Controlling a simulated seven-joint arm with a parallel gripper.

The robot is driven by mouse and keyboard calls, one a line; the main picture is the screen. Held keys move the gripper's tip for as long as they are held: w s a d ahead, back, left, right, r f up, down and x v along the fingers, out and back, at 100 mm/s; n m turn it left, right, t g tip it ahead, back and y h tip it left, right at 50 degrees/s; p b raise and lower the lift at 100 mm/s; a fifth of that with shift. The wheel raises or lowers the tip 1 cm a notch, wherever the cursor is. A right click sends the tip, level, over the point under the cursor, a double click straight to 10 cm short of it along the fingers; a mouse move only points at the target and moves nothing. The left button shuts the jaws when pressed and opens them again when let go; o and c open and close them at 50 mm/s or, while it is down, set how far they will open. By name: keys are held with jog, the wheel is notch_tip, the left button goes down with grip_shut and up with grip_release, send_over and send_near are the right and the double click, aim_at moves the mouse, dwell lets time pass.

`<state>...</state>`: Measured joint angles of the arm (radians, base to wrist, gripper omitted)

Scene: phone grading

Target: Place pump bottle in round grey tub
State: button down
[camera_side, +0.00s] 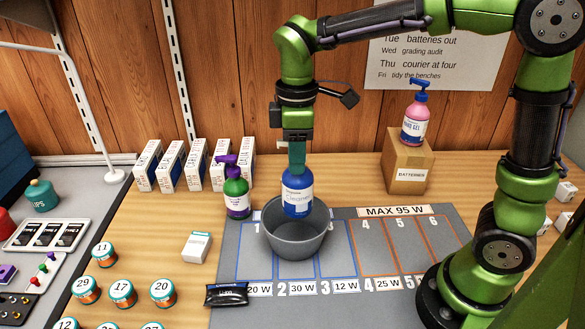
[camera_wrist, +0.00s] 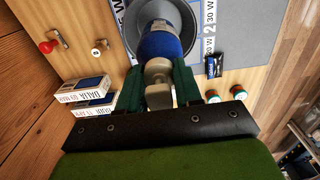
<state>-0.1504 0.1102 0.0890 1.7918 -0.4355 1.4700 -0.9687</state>
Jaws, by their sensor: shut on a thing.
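My gripper (camera_side: 297,160) is shut on the pale top of a blue bottle (camera_side: 297,192) with a white label, held upright. In the wrist view the blue bottle (camera_wrist: 160,45) points away from my gripper (camera_wrist: 159,90), its pale head between the green fingers. The round grey tub (camera_side: 296,243) is directly below. The bottle's lower end shows against the tub's opening; I cannot tell if it is below the rim. A green bottle with a purple pump (camera_side: 236,192) stands just left of the tub. A pink bottle with a blue pump (camera_side: 414,122) stands on a cardboard box.
The cardboard box (camera_side: 408,168) is at the back right. Several white cartons (camera_side: 172,166) stand at the back left. The tub is on a grey numbered mat (camera_side: 440,232). A black packet (camera_side: 226,294), a white box (camera_side: 197,247) and several numbered jars (camera_side: 122,293) lie in front and left.

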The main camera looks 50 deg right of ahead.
aim_at(296, 194)
notch_tip(296, 194, down, 10)
jog(key=shift+r, duration=0.2)
dwell(0.3)
jog(key=shift+f, duration=0.2)
jog(key=c, duration=0.8)
grip_release()
jog(key=shift+o, duration=0.2)
